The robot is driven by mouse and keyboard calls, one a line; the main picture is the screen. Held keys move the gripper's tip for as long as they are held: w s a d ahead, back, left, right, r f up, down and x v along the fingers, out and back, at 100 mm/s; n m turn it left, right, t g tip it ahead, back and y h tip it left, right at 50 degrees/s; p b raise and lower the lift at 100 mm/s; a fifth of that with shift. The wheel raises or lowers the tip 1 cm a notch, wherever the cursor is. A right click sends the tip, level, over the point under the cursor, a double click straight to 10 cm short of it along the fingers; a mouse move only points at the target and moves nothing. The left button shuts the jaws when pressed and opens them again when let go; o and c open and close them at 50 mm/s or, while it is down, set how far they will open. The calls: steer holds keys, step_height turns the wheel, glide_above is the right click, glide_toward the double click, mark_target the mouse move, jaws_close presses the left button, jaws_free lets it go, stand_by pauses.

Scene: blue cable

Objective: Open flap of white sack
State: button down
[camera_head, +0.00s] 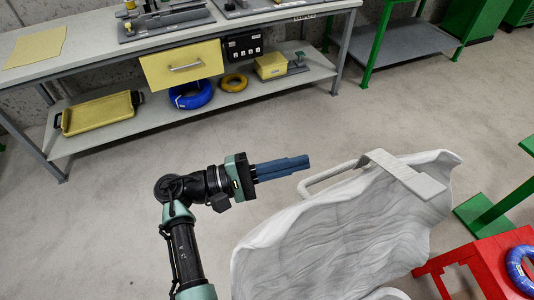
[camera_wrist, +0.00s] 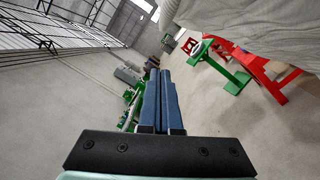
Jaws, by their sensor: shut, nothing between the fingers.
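The white sack (camera_head: 345,235) stands at the lower right of the head view, its top edge wavy and folded. A pale flat clip or bracket (camera_head: 405,175) lies over its far rim, with a pale bar (camera_head: 328,178) reaching left from it. My gripper (camera_head: 308,162) is shut and empty, its blue fingers together and pointing right toward the bar, apart from the sack in the picture. In the wrist view my gripper (camera_wrist: 163,75) also shows its fingers side by side, and the sack (camera_wrist: 255,25) fills the upper right. The sack's lower part is hidden.
A workbench (camera_head: 105,62) with a yellow drawer (camera_head: 182,64) stands at the back left. A red stand (camera_head: 485,265) bearing a blue cable coil (camera_head: 522,268) is at the lower right, near a green frame (camera_head: 490,212). Floor between bench and sack is clear.

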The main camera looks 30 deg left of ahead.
mark_target(340, 196)
steer(key=shift+s+d+r+p, duration=0.2)
steer(key=shift+d+r+p, duration=0.15)
steer(key=shift+d, duration=0.3)
steer(key=shift+s+d+r+p, duration=0.2)
steer(key=shift+d+r, duration=0.1)
steer(key=shift+d, duration=0.3)
steer(key=shift+s+d+r+p, duration=0.15)
steer(key=shift+d+r+p, duration=0.2)
steer(key=shift+d, duration=0.3)
steer(key=shift+s+d+r+p, duration=0.15)
steer(key=shift+d+r+p, duration=0.05)
steer(key=shift+r+p, duration=0.1)
steer(key=s+d+r+p, duration=0.1)
steer(key=d, duration=0.1)
steer(key=s+d+r+m+p, duration=0.1)
steer(key=d+p, duration=0.1)
steer(key=s+d+r+m+p, duration=0.1)
steer(key=s+p, duration=0.1)
steer(key=shift+d+g, duration=0.3)
steer(key=shift+d, duration=0.1)
steer(key=shift+s+d+m, duration=0.25)
steer(key=shift+d+m, duration=0.15)
steer(key=shift+d, duration=0.05)
steer(key=shift+w, duration=0.1)
